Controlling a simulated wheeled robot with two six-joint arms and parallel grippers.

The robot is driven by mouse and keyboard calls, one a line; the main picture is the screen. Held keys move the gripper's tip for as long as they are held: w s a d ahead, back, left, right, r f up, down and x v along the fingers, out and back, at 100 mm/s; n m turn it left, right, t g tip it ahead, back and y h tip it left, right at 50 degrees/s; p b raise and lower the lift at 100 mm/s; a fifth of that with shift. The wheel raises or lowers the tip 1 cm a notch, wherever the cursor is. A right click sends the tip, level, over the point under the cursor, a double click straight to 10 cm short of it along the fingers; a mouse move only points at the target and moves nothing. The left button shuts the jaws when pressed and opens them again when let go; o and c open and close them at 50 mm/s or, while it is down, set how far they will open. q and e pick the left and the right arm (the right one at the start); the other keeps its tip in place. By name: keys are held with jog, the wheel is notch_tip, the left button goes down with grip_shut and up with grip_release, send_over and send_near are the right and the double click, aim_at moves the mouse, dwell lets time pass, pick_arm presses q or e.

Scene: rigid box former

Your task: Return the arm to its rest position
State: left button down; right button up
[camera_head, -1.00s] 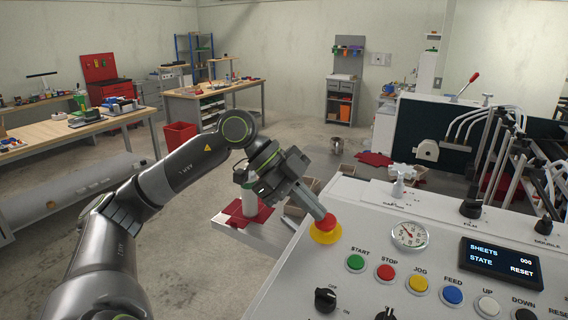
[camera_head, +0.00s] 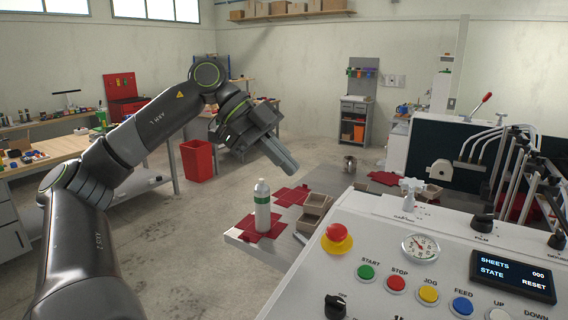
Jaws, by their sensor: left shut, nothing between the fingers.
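My left arm comes in from the left and is raised. Its gripper (camera_head: 291,168) is shut and empty, pointing down to the right in the air. It is clear of the control panel (camera_head: 388,237) and appears above the small table with the bottle. The red emergency stop button (camera_head: 337,233) on its yellow base stands uncovered on the panel, apart from the gripper. The display (camera_head: 512,275) reads SHEETS 000 and STATE RESET. My right gripper is not in view.
A white bottle (camera_head: 262,208) with a green band stands on red sheet at the grey table's (camera_head: 236,234) left end. Open boxes (camera_head: 314,206) and flat red blanks lie beside it. A red bin (camera_head: 197,160) and workbenches stand behind. The panel carries several knobs and coloured buttons.

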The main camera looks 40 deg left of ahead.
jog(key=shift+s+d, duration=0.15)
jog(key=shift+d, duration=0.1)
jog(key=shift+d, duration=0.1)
